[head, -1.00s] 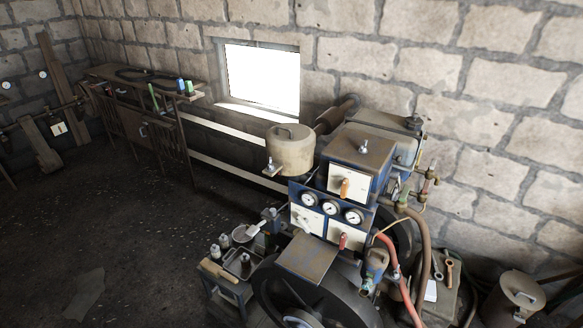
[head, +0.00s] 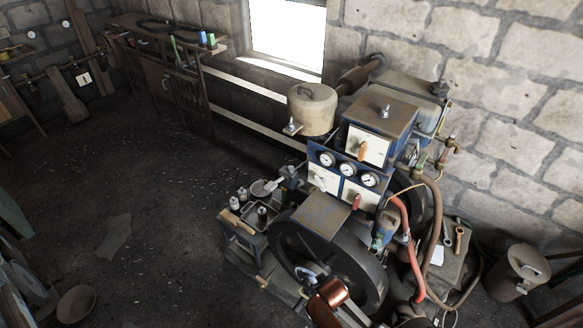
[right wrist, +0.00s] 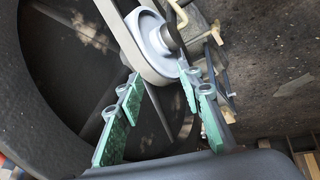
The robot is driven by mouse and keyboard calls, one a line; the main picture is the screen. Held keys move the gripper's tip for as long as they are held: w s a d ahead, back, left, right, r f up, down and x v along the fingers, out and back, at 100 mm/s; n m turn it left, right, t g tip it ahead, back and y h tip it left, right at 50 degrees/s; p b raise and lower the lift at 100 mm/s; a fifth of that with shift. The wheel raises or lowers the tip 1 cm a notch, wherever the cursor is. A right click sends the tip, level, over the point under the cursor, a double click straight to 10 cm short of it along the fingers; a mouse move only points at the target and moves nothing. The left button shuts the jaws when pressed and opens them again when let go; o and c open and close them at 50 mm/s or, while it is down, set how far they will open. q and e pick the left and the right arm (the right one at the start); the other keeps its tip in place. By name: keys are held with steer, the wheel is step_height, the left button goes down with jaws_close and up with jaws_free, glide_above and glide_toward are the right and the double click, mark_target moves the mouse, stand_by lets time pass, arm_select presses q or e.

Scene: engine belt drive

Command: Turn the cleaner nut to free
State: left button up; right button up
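A wing nut (head: 384,110) stands on top of the blue-sided box (head: 377,132) on the engine. Another small silver nut (head: 291,126) sits at the lower left of the beige canister (head: 312,108), which has a handle on its lid. I cannot tell which of these is the cleaner nut. My right gripper (right wrist: 162,80) is open, with green pads on both sides and nothing held between them. Beyond its fingertips is a grey rounded arm (right wrist: 140,45) with a round dark knob, in front of a dark wheel. My left gripper is not in view.
A large dark flywheel (head: 283,243) fills the engine's near side. A small stand with bottles (head: 245,232) is left of it. Red and brown hoses (head: 404,220) hang at the right, near a metal can (head: 517,272). The floor (head: 165,200) at the left is mostly clear.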

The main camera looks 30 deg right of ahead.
step_height(320, 180, up, 16)
steer(key=w+d+m+t+h, duration=0.1)
steer(key=w+d+t, duration=0.1)
steer(key=w, duration=0.1)
steer(key=m+t+h+p, duration=0.1)
steer(key=m+t+h, duration=0.5)
steer(key=t+h, duration=0.15)
glide_toward(291, 128)
steer(key=x, duration=0.3)
steer(key=shift+y, duration=0.35)
steer(key=p+x, duration=0.1)
steer(key=x, duration=0.5)
steer(key=shift+f, duration=0.1)
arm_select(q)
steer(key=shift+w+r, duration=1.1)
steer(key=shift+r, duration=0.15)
arm_select(e)
steer(key=shift+x, duration=0.85)
steer(key=shift+c, duration=0.3)
steer(key=shift+f, duration=0.1)
jaws_close()
